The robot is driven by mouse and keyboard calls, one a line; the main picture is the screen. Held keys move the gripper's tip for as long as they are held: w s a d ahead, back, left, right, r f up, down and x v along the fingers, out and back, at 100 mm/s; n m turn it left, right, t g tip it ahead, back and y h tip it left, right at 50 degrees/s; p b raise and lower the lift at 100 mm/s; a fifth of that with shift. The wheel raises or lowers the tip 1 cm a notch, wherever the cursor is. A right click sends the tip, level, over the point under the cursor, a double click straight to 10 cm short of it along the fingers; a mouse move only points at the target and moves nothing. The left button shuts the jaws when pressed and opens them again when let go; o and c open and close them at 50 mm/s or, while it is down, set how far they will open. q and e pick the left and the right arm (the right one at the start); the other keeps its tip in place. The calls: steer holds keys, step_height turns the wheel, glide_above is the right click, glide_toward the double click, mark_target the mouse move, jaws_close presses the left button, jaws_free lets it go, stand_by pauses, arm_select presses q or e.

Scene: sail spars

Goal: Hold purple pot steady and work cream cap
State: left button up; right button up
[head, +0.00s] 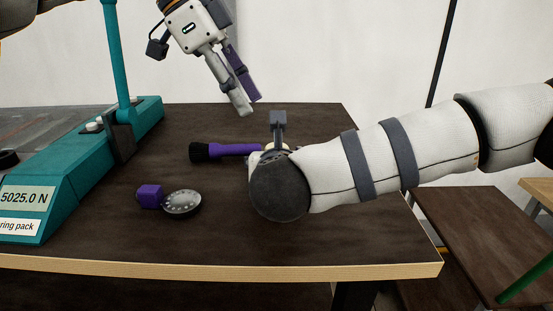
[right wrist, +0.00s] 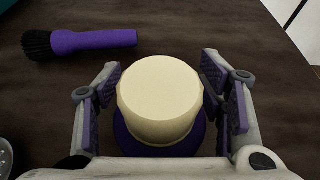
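The cream cap (right wrist: 160,98) sits on top of the purple pot (right wrist: 198,138) in the right wrist view. Only a purple rim of the pot shows below the cap. My right gripper (right wrist: 160,85) is open, with a purple-padded finger on each side of the cap and visible gaps to it. In the head view my right arm hides most of the pot and cap. My left gripper (head: 248,105) hangs empty above the table's back edge, behind the right gripper (head: 278,130). Its two fingers look apart.
A purple-handled brush (head: 228,150) lies left of the right gripper. A purple block (head: 149,196) and a round grey dial (head: 182,204) lie nearer the front on the dark table (head: 300,245). A teal test stand (head: 80,165) fills the left. The front middle is clear.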

steer(key=c, duration=0.9)
steer(key=shift+c, duration=0.6)
jaws_close()
steer(key=shift+o, duration=1.5)
jaws_free()
jaws_close()
steer(key=shift+f, duration=0.3)
